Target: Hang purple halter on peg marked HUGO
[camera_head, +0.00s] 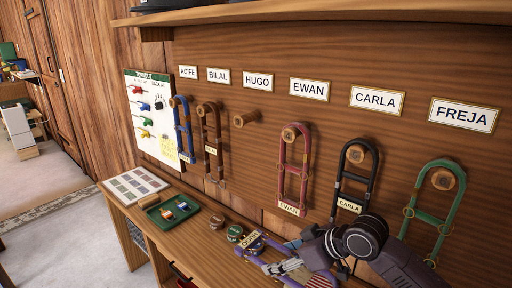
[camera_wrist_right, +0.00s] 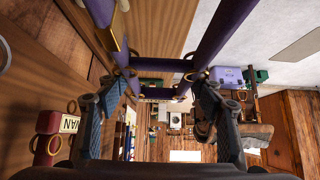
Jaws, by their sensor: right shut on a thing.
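The bare wooden peg (camera_head: 247,118) under the HUGO sign (camera_head: 258,81) is up and to the left of my gripper. My arm covers part of the halter. My left gripper is not in view.
Blue (camera_head: 182,125), brown (camera_head: 211,140), red (camera_head: 305,165), black (camera_head: 343,185) and green (camera_head: 427,217) halters hang on neighbouring pegs. The bench (camera_head: 190,240) below carries a green tray (camera_head: 160,222), a card sheet (camera_head: 135,184) and round tins (camera_head: 235,232). A shelf (camera_head: 300,14) overhangs the pegboard.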

